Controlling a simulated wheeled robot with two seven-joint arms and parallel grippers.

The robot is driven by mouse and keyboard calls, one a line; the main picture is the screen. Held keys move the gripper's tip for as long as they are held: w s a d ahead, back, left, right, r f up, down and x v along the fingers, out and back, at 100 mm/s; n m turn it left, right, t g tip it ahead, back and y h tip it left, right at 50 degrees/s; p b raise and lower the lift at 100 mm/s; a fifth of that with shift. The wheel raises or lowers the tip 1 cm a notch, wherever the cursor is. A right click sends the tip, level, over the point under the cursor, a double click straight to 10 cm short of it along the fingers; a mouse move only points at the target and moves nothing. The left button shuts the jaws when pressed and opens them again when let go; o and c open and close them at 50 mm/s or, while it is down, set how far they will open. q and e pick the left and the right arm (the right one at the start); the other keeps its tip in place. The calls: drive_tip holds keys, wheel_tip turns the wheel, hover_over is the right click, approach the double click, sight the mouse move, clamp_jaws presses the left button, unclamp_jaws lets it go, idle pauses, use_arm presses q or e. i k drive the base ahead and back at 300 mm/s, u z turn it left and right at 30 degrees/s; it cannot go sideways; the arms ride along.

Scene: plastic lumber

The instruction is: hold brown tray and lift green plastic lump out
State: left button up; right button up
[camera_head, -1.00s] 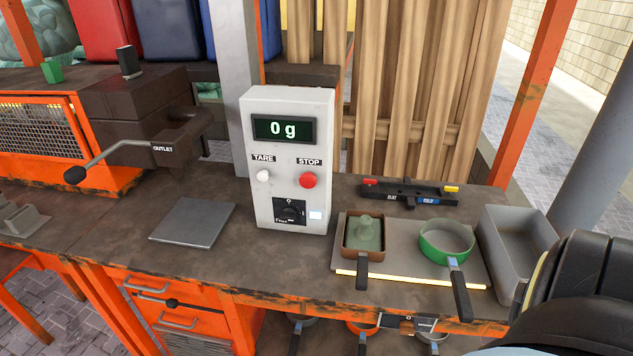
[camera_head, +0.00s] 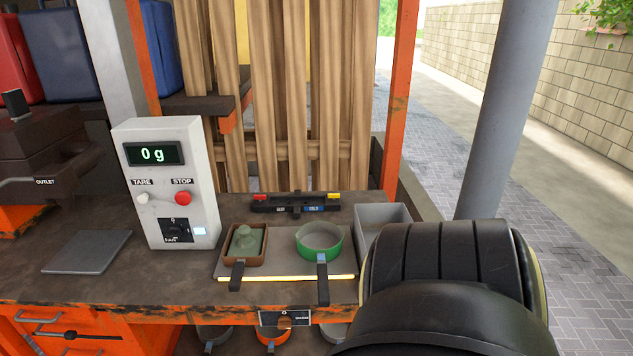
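The brown tray (camera_head: 229,260) is a small square pan with a dark handle pointing to the front. It sits on the left part of a grey plate on the workbench. The green plastic lump (camera_head: 247,241) is dull green with a knob on top and sits inside the brown tray. Neither gripper shows in the head view. A large black rounded part, which seems to be my own arm, fills the lower right.
A round green pan (camera_head: 320,246) stands right of the tray on the grey plate (camera_head: 282,262). A grey bin (camera_head: 384,214) is further right. A black rack (camera_head: 296,204) lies behind. The white scale box (camera_head: 170,190) reads 0 g. A flat grey pad (camera_head: 87,251) lies left.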

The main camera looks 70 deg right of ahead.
sight(247, 240)
drive_tip(key=k, duration=0.2)
drive_tip(key=z, duration=1.15)
